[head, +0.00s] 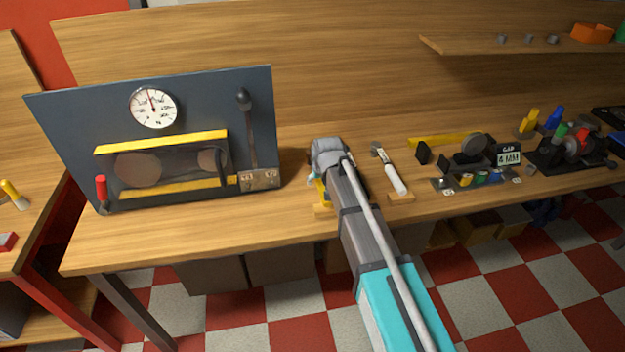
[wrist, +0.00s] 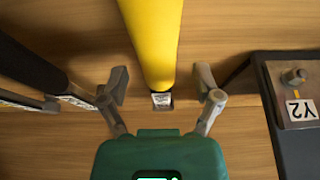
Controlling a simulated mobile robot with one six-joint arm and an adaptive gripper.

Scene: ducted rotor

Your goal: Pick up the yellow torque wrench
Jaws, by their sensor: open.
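The yellow torque wrench (wrist: 152,38) fills the top middle of the wrist view, with its narrower end and a small metal square tip (wrist: 161,100) pointing toward my gripper body. My gripper (wrist: 161,82) is open, with one finger on each side of this yellow end and a visible gap on both sides. I see nothing held. My arm hides most of that spot.
A dark block with a bolt and a Y2 label (wrist: 300,108) stands right in the wrist view; a dark rod (wrist: 28,66) lies left. In the head view, a gauge panel (head: 60,120) stands left, and a white-handled tool (head: 395,180) lies right of my arm on the wooden bench (head: 180,235).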

